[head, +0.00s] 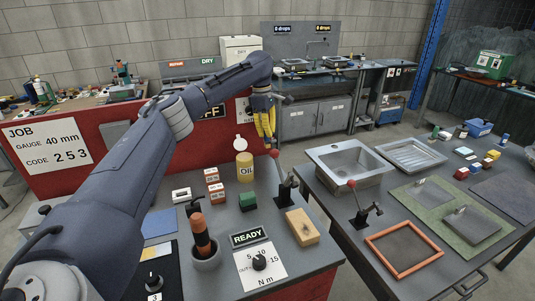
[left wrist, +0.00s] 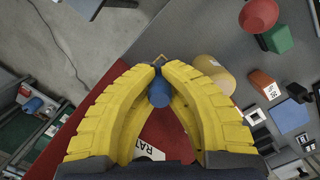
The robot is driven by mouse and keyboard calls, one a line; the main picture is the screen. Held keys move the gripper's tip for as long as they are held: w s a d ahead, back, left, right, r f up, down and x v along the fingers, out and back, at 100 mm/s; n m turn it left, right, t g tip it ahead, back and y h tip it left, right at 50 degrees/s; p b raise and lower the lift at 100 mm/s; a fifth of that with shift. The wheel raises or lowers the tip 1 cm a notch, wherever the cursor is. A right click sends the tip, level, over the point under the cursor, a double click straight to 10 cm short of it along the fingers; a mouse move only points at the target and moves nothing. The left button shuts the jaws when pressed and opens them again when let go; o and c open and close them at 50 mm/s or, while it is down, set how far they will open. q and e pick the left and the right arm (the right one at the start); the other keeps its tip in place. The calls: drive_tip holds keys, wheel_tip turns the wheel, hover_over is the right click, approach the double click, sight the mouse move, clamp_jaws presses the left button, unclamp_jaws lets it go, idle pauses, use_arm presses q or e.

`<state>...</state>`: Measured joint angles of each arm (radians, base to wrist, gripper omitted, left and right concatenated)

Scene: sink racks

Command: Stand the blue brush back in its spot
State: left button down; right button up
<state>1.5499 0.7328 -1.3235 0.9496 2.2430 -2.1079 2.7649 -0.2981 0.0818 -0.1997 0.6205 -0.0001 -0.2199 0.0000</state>
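My left gripper (head: 265,138) reaches in from the left, pointing down above the far edge of the near bench. In the left wrist view its yellow fingers (left wrist: 159,70) close around a blue rounded piece, which looks like the end of the blue brush (left wrist: 158,93). The rest of the brush is hidden behind the fingers, and I cannot make it out in the head view. A grey cup (head: 206,262) with an orange and dark handle (head: 200,233) standing in it is at the front of the bench. My right gripper is not in view.
A yellow OIL can (head: 244,167), a red-knobbed lever (head: 275,154) and a green block (head: 247,201) stand near below the gripper. Labelled blocks (head: 214,184) are left of them. A sink (head: 347,164) and drying tray (head: 412,153) are on the right bench.

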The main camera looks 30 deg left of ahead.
sight(264, 139)
use_arm(q)
drive_tip(key=shift+f, duration=4.4)
drive_tip(key=shift+f, duration=0.15)
drive_tip(key=c, duration=1.6)
unclamp_jaws()
drive_tip(key=r, duration=0.8)
drive_tip(key=a+r, duration=0.1)
drive_tip(key=r, duration=0.3)
drive_tip(key=shift+s+a+r, duration=0.1)
drive_tip(key=shift+s+r, duration=0.05)
